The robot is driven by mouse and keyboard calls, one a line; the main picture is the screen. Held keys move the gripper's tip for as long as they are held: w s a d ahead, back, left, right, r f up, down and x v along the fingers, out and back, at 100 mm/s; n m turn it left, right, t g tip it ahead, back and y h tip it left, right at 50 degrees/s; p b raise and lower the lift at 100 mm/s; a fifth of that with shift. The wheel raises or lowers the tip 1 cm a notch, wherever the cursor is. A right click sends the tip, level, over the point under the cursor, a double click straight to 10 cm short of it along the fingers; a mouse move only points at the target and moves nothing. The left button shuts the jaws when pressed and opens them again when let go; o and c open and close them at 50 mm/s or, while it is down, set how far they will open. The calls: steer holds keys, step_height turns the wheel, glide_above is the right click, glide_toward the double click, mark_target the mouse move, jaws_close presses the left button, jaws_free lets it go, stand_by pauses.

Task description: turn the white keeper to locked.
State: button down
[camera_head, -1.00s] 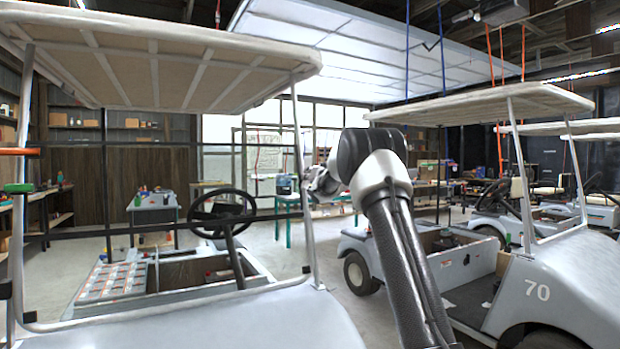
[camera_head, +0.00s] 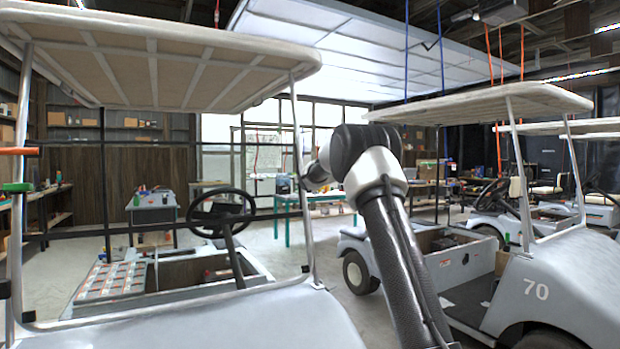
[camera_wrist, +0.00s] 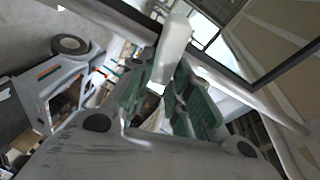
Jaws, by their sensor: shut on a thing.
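The white keeper (camera_wrist: 174,42) shows in the wrist view as a pale block, lying across the dark edge of the cart's roof post (camera_wrist: 268,113). My gripper (camera_wrist: 163,72) has its green-padded fingers on either side of the keeper's near end and is shut on it. In the head view my gripper (camera_head: 312,178) is at the right front post (camera_head: 302,150) of the near cart, mostly behind my own wrist. The keeper cannot be made out there. Any locked mark is not visible.
The near cart's tan roof (camera_head: 160,60) hangs above and left of my arm. A steering wheel (camera_head: 222,212) stands left of the post. A second cart marked 70 (camera_head: 570,275) is close on the right. Open floor (camera_head: 335,240) shows behind the post.

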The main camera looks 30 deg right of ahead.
steer(key=shift+f+m, duration=0.1)
steer(key=shift+m, duration=1.1)
steer(key=shift+m+g, duration=0.3)
steer(key=c, duration=1.3)
jaws_free()
steer(key=v, duration=1.2)
